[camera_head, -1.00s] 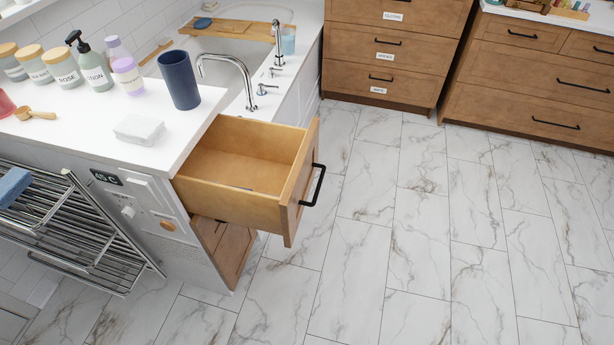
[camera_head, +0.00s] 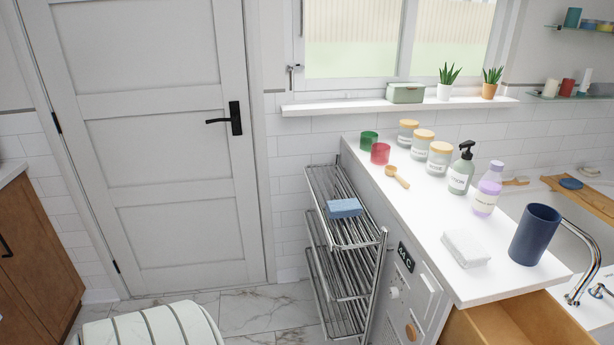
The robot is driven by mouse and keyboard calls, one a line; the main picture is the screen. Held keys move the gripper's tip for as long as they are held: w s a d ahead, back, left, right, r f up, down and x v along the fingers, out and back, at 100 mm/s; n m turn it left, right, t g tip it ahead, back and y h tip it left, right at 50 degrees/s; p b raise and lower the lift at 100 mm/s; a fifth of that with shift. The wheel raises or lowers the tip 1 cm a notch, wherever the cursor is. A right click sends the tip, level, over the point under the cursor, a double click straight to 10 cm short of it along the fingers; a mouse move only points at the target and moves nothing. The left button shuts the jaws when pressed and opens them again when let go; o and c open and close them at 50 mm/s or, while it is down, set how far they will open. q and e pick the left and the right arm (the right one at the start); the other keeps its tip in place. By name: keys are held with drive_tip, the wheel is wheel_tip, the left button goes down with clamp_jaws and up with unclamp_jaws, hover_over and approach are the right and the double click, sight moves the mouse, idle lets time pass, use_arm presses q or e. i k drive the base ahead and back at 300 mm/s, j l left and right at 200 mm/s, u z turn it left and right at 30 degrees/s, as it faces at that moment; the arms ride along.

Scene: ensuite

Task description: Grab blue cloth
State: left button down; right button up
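A folded blue cloth (camera_head: 345,208) lies on the top shelf of the chrome wire rack (camera_head: 350,275), left of the white counter. It lies flat and apart from other things. Neither of my grippers shows in the head view.
The white counter (camera_head: 425,214) holds jars, a pump bottle (camera_head: 461,170), a dark blue cup (camera_head: 535,234) and a white folded cloth (camera_head: 465,248). An open wooden drawer (camera_head: 510,325) juts out at the lower right. A striped rounded object (camera_head: 150,325) is at the lower left. Marble floor (camera_head: 262,312) shows before the rack.

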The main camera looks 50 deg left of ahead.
sight(348, 209)
drive_tip(key=u, duration=1.45)
